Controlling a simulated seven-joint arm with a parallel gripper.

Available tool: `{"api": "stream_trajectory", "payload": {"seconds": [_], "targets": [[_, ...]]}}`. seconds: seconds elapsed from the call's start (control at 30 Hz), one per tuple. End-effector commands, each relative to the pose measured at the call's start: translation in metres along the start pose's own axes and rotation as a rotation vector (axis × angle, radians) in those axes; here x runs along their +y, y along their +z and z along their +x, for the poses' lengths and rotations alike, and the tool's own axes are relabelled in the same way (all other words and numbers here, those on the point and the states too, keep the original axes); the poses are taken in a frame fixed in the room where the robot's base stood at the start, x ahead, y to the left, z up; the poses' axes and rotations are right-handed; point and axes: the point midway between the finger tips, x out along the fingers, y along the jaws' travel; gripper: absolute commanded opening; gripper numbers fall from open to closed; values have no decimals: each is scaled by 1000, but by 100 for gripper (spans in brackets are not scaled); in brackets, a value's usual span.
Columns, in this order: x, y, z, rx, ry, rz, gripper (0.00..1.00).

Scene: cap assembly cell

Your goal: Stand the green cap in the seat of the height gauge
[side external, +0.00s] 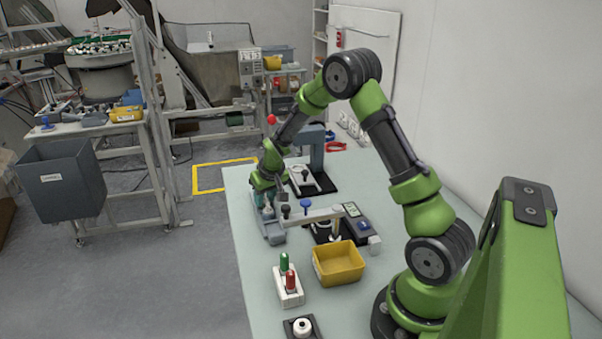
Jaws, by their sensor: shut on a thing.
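A green cap (284,262) stands upright beside a red cap (291,280) in a white holder (289,297) at the front of the table. My gripper (264,203) is well behind the holder, pointing down over a grey-blue block (273,233) at the table's left edge. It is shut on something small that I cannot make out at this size. What appears to be the height gauge (356,224), a dark base with a small display, stands to the right of the block. A pale bar partly covers it, and I cannot make out its seat clearly.
A dark tray with a white ring (302,327) lies at the front edge. A grey press-like frame (312,150) stands at the back. The table (253,290) is clear left of the holder.

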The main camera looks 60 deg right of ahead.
Motion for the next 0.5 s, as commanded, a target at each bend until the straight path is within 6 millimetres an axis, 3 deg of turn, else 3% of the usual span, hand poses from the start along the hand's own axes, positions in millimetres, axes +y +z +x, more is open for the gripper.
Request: {"api": "stream_trajectory", "payload": {"seconds": [0.17, 0.5], "targets": [[0, -8, -16, 5, -1, 0, 20], [0, -32, -77, 4, 0, 0, 20]]}}
